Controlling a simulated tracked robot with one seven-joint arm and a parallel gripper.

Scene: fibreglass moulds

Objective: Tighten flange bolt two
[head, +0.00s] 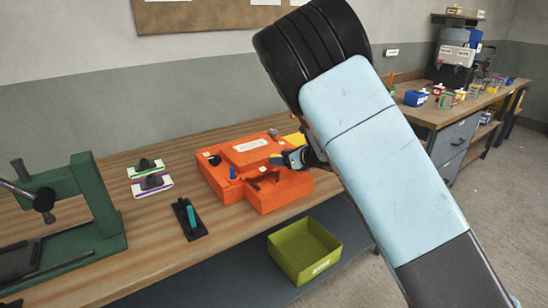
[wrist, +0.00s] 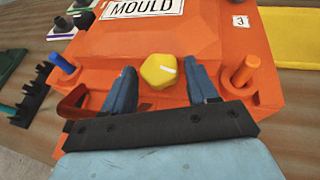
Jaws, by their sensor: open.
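The orange mould (head: 225,187) sits on the wooden bench. It also shows in the wrist view (wrist: 105,40) with a "MOULD" label. Three bolts stand along its near flange: a blue one (wrist: 62,63) at left, a yellow one (wrist: 159,71) in the middle, and an orange one (wrist: 246,70) at right beside a tag marked 3. No tag shows by the yellow bolt. My gripper (wrist: 163,72) is open, its blue fingers on either side of the yellow bolt with gaps on both sides. In the head view my gripper (head: 290,158) is over the mould's right part, and the arm hides what lies behind.
A green clamp frame (head: 90,215) stands at the bench's left. A dark rack with a teal tool (head: 188,218) and small white-based holders (head: 150,178) lie left of the mould. A yellow-green bin (head: 303,250) is below the bench edge. A second bench (head: 450,110) stands at back right.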

